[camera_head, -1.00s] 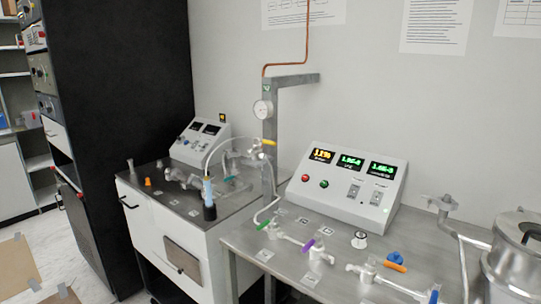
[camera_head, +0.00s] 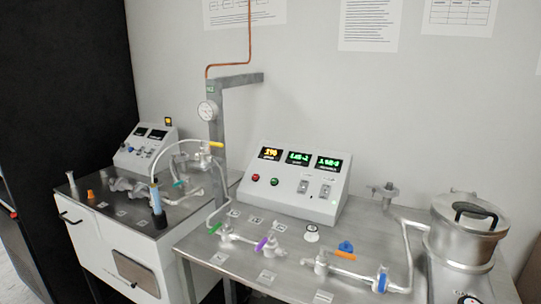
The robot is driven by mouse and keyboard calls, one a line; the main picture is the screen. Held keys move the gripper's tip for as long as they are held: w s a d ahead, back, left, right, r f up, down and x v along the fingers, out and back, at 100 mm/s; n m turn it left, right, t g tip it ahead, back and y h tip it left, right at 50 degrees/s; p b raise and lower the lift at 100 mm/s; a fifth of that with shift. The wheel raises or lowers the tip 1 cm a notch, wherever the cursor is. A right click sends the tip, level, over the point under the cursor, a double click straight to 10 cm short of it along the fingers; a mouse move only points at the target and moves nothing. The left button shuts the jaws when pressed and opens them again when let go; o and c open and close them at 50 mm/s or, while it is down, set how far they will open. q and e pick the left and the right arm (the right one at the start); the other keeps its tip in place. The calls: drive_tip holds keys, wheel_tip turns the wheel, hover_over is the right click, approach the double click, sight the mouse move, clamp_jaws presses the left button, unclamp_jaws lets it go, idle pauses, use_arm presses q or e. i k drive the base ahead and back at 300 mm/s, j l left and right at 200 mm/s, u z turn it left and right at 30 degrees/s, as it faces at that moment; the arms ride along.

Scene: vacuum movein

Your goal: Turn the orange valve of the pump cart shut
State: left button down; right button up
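An orange valve handle (camera_head: 344,255) shows on the clear piping of the right steel-topped bench, between a purple handle (camera_head: 262,244) and a blue round fitting (camera_head: 382,282). It slants slightly down to the right. A small orange piece (camera_head: 90,194) stands on the left white cart (camera_head: 88,246). Neither of my grippers is in view.
A sloped console (camera_head: 296,183) with lit displays stands at the back of the right bench. A lidded steel vessel (camera_head: 462,236) stands at right. A steel post (camera_head: 215,150) with a gauge (camera_head: 207,110) rises between cart and bench. A black cabinet (camera_head: 75,80) is at left.

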sight(323, 249)
drive_tip(key=l+u, duration=0.25)
drive_tip(key=k+l+u, duration=0.25)
drive_tip(key=l, duration=0.2)
drive_tip(key=l+u, duration=0.25)
drive_tip(key=l, duration=0.1)
